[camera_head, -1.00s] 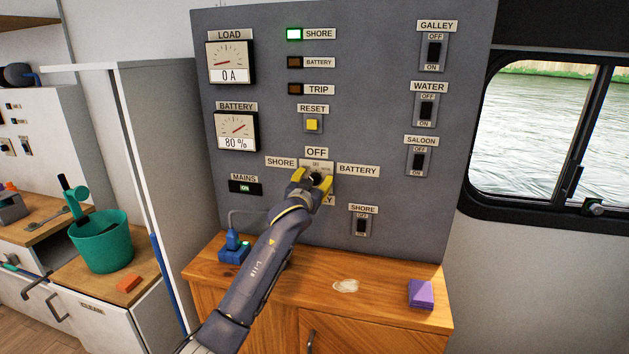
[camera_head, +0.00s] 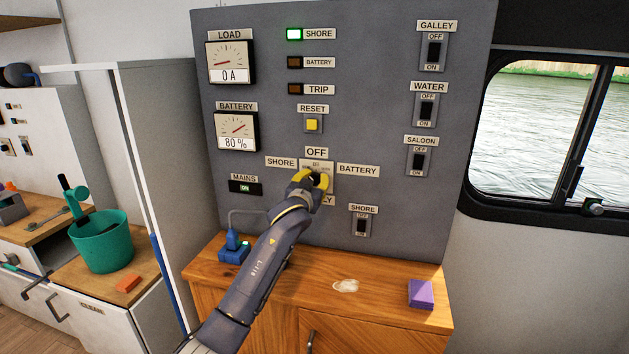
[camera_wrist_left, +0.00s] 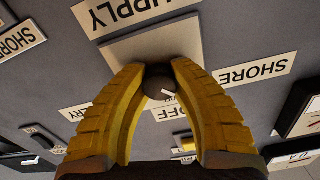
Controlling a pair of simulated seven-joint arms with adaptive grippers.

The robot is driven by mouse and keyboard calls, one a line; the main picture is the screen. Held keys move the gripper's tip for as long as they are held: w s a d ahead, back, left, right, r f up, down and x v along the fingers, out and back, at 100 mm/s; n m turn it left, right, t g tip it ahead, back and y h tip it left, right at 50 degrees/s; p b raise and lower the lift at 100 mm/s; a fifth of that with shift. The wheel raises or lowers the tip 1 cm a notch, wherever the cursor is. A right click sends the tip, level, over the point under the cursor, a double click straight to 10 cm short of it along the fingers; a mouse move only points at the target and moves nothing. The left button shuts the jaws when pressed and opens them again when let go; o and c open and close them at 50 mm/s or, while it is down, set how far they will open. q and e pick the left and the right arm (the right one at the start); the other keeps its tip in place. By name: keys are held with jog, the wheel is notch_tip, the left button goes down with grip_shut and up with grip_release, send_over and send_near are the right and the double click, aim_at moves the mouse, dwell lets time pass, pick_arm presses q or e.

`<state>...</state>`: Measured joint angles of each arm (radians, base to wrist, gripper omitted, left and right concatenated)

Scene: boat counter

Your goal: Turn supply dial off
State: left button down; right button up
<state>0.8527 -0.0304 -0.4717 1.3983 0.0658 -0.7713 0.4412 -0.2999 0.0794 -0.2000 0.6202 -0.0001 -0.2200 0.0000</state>
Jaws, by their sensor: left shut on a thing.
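The supply dial's light plate (camera_head: 322,166) is on the grey panel, with OFF above it, SHORE to its left and BATTERY to its right. My left gripper (camera_head: 315,182) is at the dial and covers most of it. In the left wrist view, the two yellow fingers are closed around the dark round dial knob (camera_wrist_left: 160,84). The wrist view looks turned, with the SUPPLY label (camera_wrist_left: 130,12) upside down at the top. My right gripper is not in view.
A blue plug (camera_head: 233,248) and a purple block (camera_head: 421,294) are on the wooden counter (camera_head: 390,312) below.

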pick_arm(q)
jog(key=shift+r, duration=0.1)
jog(key=m, duration=0.4)
jog(key=shift+m, duration=2.4)
jog(key=c, duration=1)
grip_release()
jog(key=shift+o, duration=0.2)
jog(key=v, duration=1.2)
